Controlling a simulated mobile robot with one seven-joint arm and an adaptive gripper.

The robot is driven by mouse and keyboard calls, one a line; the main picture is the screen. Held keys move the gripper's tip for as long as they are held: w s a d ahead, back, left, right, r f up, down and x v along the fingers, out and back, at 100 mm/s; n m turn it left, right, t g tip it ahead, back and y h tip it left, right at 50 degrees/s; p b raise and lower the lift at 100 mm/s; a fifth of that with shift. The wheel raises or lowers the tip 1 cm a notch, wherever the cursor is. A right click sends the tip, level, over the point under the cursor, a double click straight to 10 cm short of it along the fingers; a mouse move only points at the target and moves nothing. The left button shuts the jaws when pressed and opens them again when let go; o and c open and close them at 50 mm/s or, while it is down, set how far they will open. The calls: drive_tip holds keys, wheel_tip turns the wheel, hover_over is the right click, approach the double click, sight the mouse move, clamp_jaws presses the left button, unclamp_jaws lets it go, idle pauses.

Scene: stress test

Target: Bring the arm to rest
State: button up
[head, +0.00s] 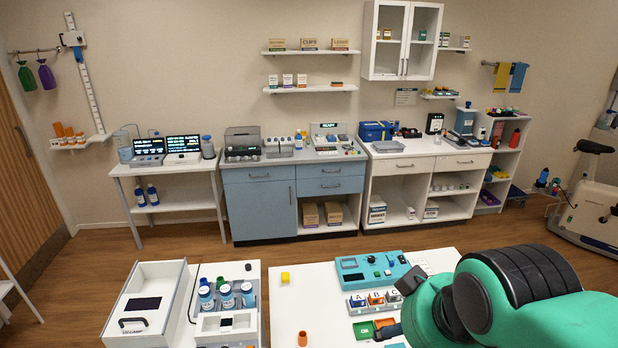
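My arm (540,310), green with black ribbed bands, reaches in from the right edge over the right part of the near white table (320,265). Its rounded green links hide that side of the table. Small dark parts show at the arm's left edge, close to the blocks marked A, B and C (376,299) and a green and orange tray (364,331). I cannot make out the fingers of my gripper there, nor whether they hold anything.
A teal panel device (352,271), a yellow cube (285,278) and an orange cup (302,339) stand on the near table. Left of it are a white box (165,275) and blue-capped bottles (226,296). Counters (258,205) line the back wall, with open floor before them.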

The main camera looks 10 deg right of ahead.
wheel_tip(320, 180, down, 6)
drive_tip(key=b, duration=0.5)
drive_tip(key=shift+r, duration=0.15)
